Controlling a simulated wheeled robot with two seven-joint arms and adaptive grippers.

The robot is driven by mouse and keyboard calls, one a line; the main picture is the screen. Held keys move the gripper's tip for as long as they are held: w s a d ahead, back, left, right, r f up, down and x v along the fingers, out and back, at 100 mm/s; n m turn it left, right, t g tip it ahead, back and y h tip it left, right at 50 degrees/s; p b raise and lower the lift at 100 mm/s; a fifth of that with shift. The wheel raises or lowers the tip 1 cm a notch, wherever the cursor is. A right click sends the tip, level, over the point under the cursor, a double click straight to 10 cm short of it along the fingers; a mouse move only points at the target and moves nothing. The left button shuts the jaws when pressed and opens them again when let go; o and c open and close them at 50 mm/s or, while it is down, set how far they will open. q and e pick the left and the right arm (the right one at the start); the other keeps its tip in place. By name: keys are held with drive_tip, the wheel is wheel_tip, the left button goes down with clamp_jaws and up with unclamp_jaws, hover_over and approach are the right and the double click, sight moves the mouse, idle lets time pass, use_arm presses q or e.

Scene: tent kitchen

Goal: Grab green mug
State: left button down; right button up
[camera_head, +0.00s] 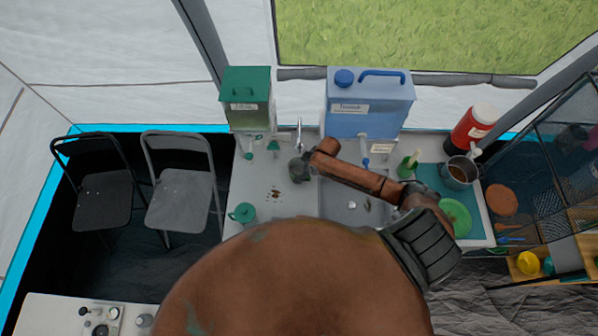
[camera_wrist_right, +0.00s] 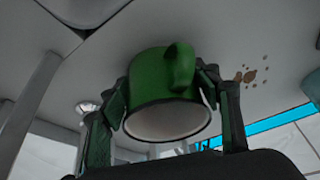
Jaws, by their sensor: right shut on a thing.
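The green mug (camera_wrist_right: 162,80) shows in the right wrist view, with its pale inside and dark rim towards the camera and its handle towards me. My right gripper (camera_wrist_right: 172,120) is shut on it, one finger on each side. In the head view my right gripper (camera_head: 299,168) is at the left edge of the sink, where the mug is mostly hidden by the gripper. I cannot tell whether the mug touches the counter. My left gripper is not in view.
A green container (camera_head: 246,98) and a blue water container (camera_head: 368,103) stand at the back. Brown stains (camera_head: 274,194) mark the counter. A metal pot (camera_head: 459,173) and a green plate (camera_head: 455,217) are at the right.

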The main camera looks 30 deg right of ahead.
drive_tip(key=c, duration=0.3)
drive_tip(key=shift+r, duration=0.2)
drive_tip(key=shift+w+r+b, duration=0.1)
drive_tip(key=shift+r+b, duration=0.45)
drive_tip(key=shift+r, duration=0.6)
drive_tip(key=shift+s+a+r+b, duration=0.35)
drive_tip(key=shift+s+a+r, duration=0.35)
drive_tip(key=shift+s+r, duration=1.25)
drive_tip(key=shift+s+a+r+b, duration=0.55)
drive_tip(key=shift+s+r, duration=0.9)
drive_tip(key=shift+s, duration=1.05)
drive_tip(key=shift+s+a+r+b, duration=0.2)
drive_tip(key=shift+s+a+r, duration=0.6)
drive_tip(key=shift+s+r, duration=1.15)
drive_tip(key=shift+s+f, duration=0.2)
drive_tip(key=shift+s, duration=0.15)
